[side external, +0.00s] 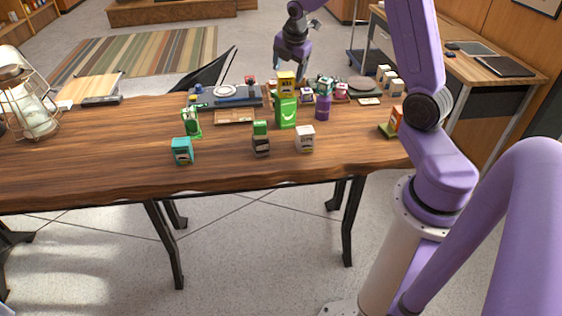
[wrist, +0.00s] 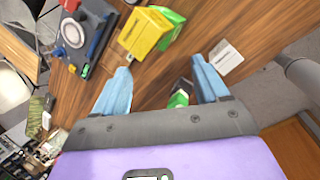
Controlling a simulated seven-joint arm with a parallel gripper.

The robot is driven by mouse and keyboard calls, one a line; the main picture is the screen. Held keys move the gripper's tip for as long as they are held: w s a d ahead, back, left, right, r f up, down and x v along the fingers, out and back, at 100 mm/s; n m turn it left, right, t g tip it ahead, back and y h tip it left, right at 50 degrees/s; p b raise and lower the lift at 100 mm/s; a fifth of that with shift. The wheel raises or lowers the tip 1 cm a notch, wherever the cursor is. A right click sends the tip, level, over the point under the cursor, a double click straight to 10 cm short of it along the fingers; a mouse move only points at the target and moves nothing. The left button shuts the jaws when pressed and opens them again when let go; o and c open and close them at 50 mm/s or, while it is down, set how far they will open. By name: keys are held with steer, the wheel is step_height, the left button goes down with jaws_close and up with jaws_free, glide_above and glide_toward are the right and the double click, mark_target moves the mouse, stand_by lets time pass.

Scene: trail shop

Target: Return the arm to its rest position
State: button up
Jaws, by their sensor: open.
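My gripper (wrist: 163,82) is open, with its two blue fingers spread and no object held between them. In the side external view my gripper (side external: 284,74) is over the far part of the wooden table (side external: 90,150), close to the yellow box (side external: 286,84). That view does not settle whether they touch. The yellow box sits on top of a green container (side external: 286,112). In the wrist view the yellow box (wrist: 147,33) is ahead of the fingers, apart from them, and partly covers the green container (wrist: 170,25).
A teal box (side external: 182,151), a green-topped dark box (side external: 261,139) and a white box (side external: 305,138) stand near the front edge. A purple bottle (side external: 323,107) is right of the green container. A dark tray (side external: 245,97) lies behind. The table's left part has clear room.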

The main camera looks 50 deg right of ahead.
steer(key=s+a+r+m+g+y, duration=0.1)
steer(key=s+a+r+m, duration=0.1)
steer(key=s+a, duration=0.7)
steer(key=s+a+r+m+y, duration=0.1)
steer(key=s+a, duration=0.4)
steer(key=a, duration=0.8)
steer(key=s+a+m+g, duration=0.1)
steer(key=s+a+m, duration=0.2)
steer(key=s, duration=1.6)
steer(key=shift+g, duration=0.4)
